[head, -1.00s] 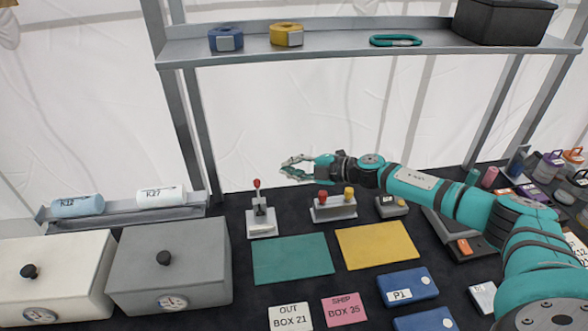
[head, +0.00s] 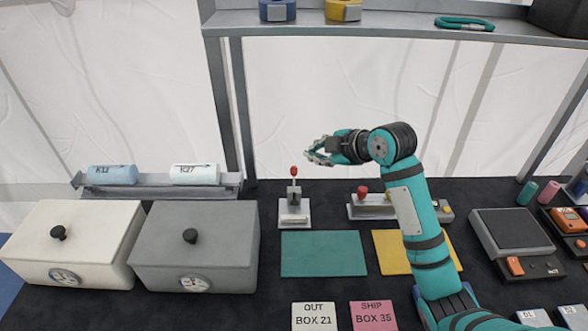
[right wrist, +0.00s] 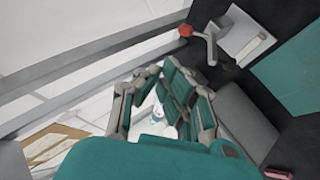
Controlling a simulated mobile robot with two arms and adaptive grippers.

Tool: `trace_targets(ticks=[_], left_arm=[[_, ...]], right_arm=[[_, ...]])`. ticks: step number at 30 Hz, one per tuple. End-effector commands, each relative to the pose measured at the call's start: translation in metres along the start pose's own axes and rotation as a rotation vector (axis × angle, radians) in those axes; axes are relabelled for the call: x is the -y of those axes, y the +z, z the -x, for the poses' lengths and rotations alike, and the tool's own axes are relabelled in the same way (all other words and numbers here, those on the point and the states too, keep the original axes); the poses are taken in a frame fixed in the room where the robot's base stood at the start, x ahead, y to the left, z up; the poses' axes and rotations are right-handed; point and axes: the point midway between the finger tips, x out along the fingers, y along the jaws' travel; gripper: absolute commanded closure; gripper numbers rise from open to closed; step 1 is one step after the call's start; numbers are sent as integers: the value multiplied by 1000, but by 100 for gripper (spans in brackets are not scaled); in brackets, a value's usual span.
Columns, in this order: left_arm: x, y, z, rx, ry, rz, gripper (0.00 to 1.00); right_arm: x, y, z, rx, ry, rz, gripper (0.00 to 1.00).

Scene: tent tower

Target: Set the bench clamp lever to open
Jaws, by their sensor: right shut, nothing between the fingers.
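The upright lever with a red knob (head: 293,170), which looks like the bench clamp lever, stands on a grey metal base (head: 294,216) behind the teal mat. The right wrist view shows its red knob (right wrist: 186,31) and pale base plate (right wrist: 250,38) at the top right. My right gripper (head: 311,152) is shut and empty. In the head view it appears just above and right of the knob, apart from it. Its fingers (right wrist: 165,98) point left in the head view. My left gripper is not in view.
A second fixture with a red and a yellow knob (head: 370,207) stands to the right, partly behind my right arm. Grey (head: 200,245) and white (head: 75,240) lidded boxes stand left. A shelf (head: 390,27) crosses above. The teal mat (head: 323,255) is bare.

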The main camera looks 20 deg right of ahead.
Motion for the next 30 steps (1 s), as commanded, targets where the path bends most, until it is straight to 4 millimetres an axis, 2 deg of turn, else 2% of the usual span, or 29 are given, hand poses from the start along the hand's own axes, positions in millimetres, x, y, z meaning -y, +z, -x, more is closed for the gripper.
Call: trace_targets(ticks=[3, 8, 11, 22, 30], left_arm=[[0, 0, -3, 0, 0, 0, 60], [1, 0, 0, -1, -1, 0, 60], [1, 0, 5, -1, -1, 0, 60], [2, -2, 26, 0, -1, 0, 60], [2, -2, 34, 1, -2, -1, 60]], right_arm=[[19, -6, 8, -52, -70, 36, 100], [25, -9, 3, -69, -94, 51, 100], [26, -11, -11, -69, -95, 49, 100], [32, -16, -89, -67, -94, 48, 100], [33, 8, -114, -64, -91, 50, 100]])
